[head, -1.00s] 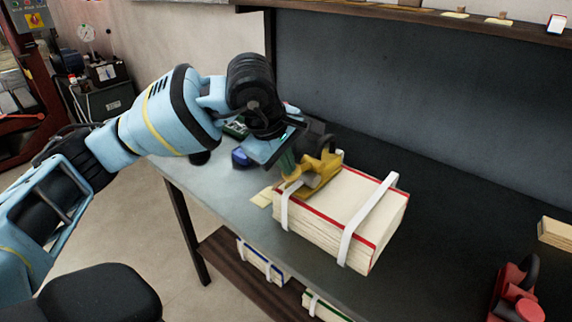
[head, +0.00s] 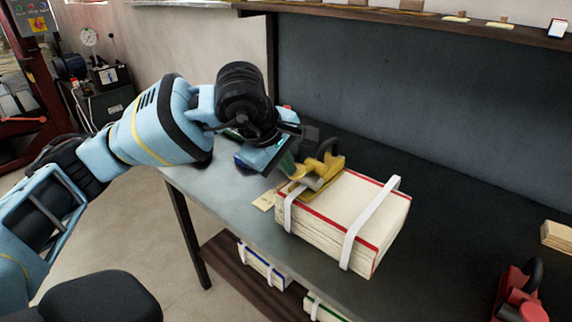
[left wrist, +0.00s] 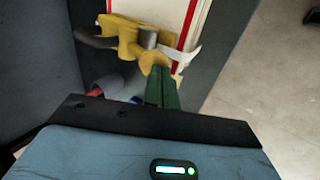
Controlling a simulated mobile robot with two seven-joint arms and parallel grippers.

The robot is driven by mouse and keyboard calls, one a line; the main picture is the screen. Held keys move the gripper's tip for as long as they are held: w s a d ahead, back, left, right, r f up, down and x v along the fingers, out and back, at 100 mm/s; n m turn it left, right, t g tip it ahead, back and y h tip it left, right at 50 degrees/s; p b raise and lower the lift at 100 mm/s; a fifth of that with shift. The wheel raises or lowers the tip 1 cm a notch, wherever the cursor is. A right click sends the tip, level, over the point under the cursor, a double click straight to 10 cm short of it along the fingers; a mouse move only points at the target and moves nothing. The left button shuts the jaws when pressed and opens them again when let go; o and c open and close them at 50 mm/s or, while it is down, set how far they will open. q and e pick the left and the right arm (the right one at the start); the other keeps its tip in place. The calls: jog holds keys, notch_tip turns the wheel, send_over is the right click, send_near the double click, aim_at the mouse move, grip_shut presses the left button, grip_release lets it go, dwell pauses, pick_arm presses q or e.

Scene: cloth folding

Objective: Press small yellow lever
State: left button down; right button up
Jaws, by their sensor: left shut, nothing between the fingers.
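A yellow strapping tool (head: 328,172) with a dark handle sits on the near-left end of a strapped white stack (head: 345,215) with red edges. My left gripper (head: 291,168) is at the tool's left side, shut with nothing between its green fingers. In the left wrist view, the fingers (left wrist: 163,88) point at the yellow tool (left wrist: 128,36), and their tips are at or very near a small yellow lever part (left wrist: 154,60). I cannot tell whether they touch it. A grey cylinder and a white strap end show beside it. My right gripper is not in view.
The stack lies on a dark workbench (head: 220,190). A red tool (head: 519,292) with a dark handle is at the lower right. A wooden block (head: 557,235) lies at the right edge. More bundles are on the lower shelf. The bench's middle right is clear.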

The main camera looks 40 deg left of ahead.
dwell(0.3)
pick_arm(q)
jog(key=s+r+p, duration=0.3)
jog(key=s+r, duration=0.1)
jog(key=r, duration=0.9)
jog(key=shift+a+r, duration=0.2)
jog(key=shift+a, duration=0.05)
dwell(0.7)
